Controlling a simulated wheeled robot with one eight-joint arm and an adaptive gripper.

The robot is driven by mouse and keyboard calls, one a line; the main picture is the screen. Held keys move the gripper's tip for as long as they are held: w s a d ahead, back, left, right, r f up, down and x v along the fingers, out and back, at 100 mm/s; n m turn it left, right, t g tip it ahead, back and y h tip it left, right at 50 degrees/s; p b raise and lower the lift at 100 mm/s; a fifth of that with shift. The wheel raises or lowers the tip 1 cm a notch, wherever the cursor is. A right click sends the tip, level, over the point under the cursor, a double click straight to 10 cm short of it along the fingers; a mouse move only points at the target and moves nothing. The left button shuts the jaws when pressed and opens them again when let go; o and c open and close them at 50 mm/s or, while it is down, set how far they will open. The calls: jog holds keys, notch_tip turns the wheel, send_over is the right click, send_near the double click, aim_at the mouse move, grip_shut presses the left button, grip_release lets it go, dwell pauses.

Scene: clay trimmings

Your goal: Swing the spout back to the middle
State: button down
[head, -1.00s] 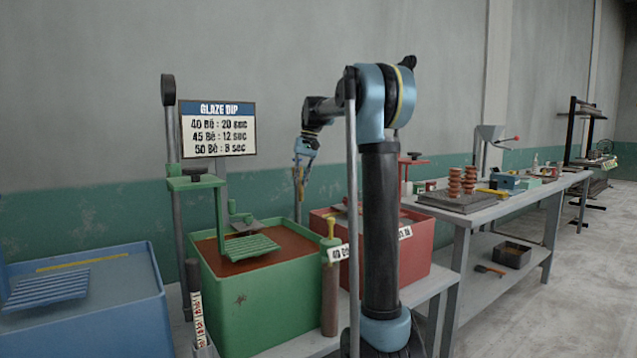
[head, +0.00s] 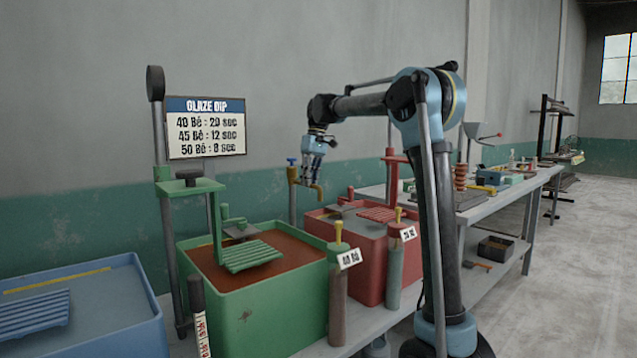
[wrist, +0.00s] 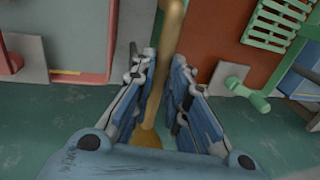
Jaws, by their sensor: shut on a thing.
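The spout (head: 307,183) is a brass tube on a standing pipe with a blue handle, behind the gap between the green tub (head: 262,300) and the red tub (head: 372,262). Its bent end reaches right, near the red tub's back left corner in the head view. In the wrist view the spout (wrist: 172,40) runs up the picture, between the red tub on the left and the green tub on the right. My gripper (head: 313,175) is shut on the spout from above; its fingers (wrist: 165,85) lie on both sides of it.
Green and red draining racks (head: 252,257) (head: 378,214) hang over the tubs. Two tagged cylinders (head: 338,300) (head: 394,270) stand in front. A blue tub (head: 90,320) is at the left, a glaze sign (head: 206,128) behind, and a workbench (head: 500,202) at the right.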

jog(key=shift+w+d, duration=0.1)
jog(key=shift+w, duration=0.05)
dwell(0.3)
jog(key=c, duration=1.6)
grip_release()
jog(key=shift+o, duration=0.2)
jog(key=shift+r, duration=0.15)
notch_tip(320, 180, up, 11)
jog(key=w+d, duration=0.1)
jog(key=shift+w+d+r, duration=0.2)
jog(key=shift+w+d, duration=0.15)
jog(key=shift+d, duration=0.1)
